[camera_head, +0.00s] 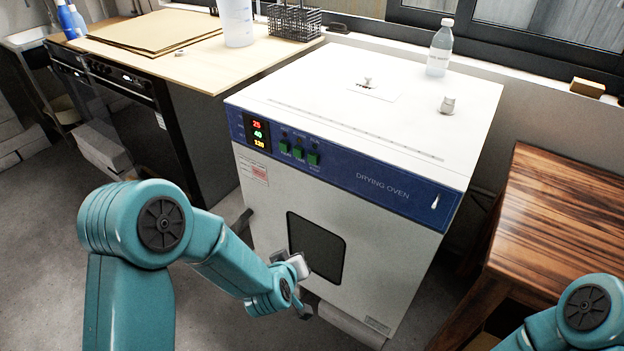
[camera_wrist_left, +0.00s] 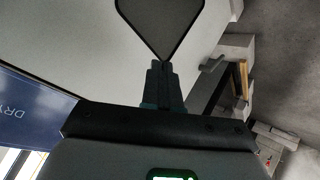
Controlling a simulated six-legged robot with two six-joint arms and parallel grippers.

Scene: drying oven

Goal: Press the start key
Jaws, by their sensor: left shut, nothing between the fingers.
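The drying oven (camera_head: 400,195) stands in the middle of the head view. Its blue front panel (camera_head: 385,186) carries three green keys (camera_head: 299,151) beside a lit display (camera_head: 258,132) reading 25, 40 and 120. The labels by the keys are too small to read, so I cannot tell which is the start key. My left gripper shows in the left wrist view (camera_wrist_left: 161,68), fingers together and empty, in front of the oven's dark window (camera_wrist_left: 160,25). In the head view my left wrist is low in front of the oven door, below the keys. My right gripper is out of view.
A clear bottle (camera_head: 440,48) and a small metal knob (camera_head: 447,105) stand on the oven top. A wooden table (camera_head: 560,215) is at the right. A light worktop (camera_head: 185,68) with a beaker (camera_head: 237,22) and wire rack (camera_head: 293,20) is at the back left.

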